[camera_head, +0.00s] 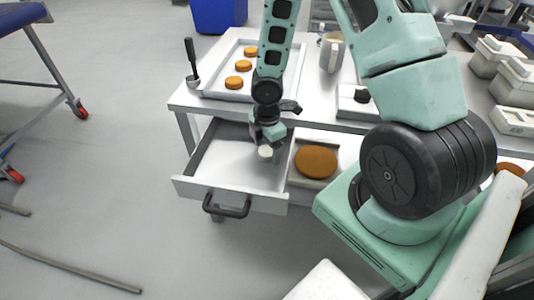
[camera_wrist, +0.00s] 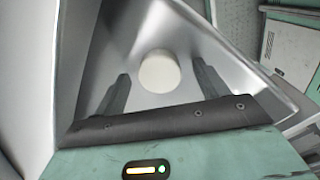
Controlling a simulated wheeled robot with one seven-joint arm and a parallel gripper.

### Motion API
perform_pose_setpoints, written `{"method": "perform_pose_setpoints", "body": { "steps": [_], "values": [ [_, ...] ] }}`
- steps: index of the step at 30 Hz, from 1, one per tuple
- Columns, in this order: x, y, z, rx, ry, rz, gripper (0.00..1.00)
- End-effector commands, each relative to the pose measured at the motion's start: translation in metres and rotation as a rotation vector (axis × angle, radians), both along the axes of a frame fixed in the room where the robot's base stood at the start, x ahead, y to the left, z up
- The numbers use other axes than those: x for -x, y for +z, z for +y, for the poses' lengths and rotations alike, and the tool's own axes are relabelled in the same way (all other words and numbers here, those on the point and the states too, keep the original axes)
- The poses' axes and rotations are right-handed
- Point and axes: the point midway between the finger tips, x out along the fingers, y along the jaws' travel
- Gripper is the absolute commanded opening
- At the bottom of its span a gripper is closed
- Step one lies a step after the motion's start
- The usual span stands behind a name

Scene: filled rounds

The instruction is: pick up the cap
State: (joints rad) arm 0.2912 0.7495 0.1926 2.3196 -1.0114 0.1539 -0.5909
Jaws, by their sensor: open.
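A small off-white round cap (camera_wrist: 159,71) lies inside the open metal drawer (camera_wrist: 185,25). In the wrist view it shows beyond and between the two dark fingertips of my gripper (camera_wrist: 160,80), which are apart with nothing held. In the head view the cap (camera_head: 265,151) is just below my gripper (camera_head: 268,138), over the right part of the drawer (camera_head: 215,165). I cannot tell the exact gap between the fingers and the cap.
The drawer's front with its black handle (camera_head: 227,206) sticks out from the table (camera_head: 205,104). Right of it is a large brown round (camera_head: 316,161). A tray (camera_head: 215,82) with small brown rounds and a dark-handled tool (camera_head: 192,62) are on top. Floor at left is mostly open.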

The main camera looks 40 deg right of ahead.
Motion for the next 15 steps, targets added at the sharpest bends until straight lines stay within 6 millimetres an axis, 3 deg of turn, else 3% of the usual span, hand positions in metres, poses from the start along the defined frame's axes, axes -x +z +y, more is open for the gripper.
{"method": "perform_pose_setpoints", "body": {
  "steps": [2,6,7,15],
  "values": [
    [-0.0001,0.0004,0.0,0.0,0.0,0.0,0.68],
    [-0.0001,0.0005,0.0,0.0,0.0,0.0,0.29],
    [0.0,0.0005,0.0,0.0,0.0,0.0,0.25],
    [-0.0001,0.0019,-0.0001,0.0,0.0,0.0,0.25]
  ]
}}
